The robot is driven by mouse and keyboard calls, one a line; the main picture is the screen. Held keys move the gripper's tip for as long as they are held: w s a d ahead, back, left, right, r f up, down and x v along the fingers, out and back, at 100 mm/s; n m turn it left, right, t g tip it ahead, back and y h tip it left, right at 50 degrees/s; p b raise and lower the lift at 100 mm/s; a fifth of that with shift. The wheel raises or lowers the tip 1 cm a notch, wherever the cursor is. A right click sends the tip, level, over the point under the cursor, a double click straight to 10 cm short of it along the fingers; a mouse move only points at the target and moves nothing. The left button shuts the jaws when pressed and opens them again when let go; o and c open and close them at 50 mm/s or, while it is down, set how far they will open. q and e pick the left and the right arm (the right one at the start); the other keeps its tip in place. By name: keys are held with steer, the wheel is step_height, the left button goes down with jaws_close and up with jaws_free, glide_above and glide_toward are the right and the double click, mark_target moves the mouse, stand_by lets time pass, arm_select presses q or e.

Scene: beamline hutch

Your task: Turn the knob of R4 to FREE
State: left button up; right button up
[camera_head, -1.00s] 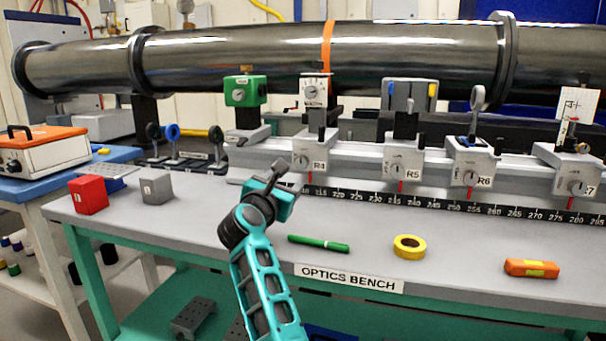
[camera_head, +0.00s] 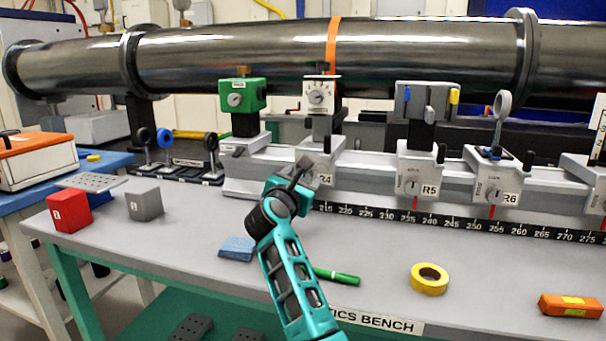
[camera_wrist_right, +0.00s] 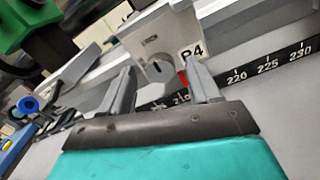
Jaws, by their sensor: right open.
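The R4 carrier (camera_head: 322,158) sits on the bench rail, and its R4 label is partly covered by my gripper in the head view. In the wrist view the R4 carrier (camera_wrist_right: 185,35) shows its front face with a small round knob (camera_wrist_right: 158,68). Small print above the knob is too blurred to read. A red pointer is just right of the knob. My right gripper (camera_head: 300,168) is in front of R4 and hides the knob in the head view. In the wrist view my right gripper (camera_wrist_right: 163,84) is open, its fingers on either side of the knob, with no contact visible.
Neighbouring carriers R5 (camera_head: 415,178) and R6 (camera_head: 490,185) stand to the right on the rail. A green marker (camera_head: 338,277), yellow tape roll (camera_head: 429,279), blue cloth (camera_head: 237,248) and orange box (camera_head: 570,306) lie on the bench. A large pipe (camera_head: 420,55) runs behind.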

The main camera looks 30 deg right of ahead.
arm_select(q)
steer(key=shift+w+d, duration=0.15)
steer(key=shift+w, duration=0.2)
arm_select(e)
steer(key=shift+w+d, duration=0.35)
steer(key=shift+d, duration=0.05)
steer(key=shift+c, duration=0.3)
steer(key=c, duration=1)
arm_select(q)
steer(key=shift+r, duration=0.2)
steer(key=shift+r, duration=0.1)
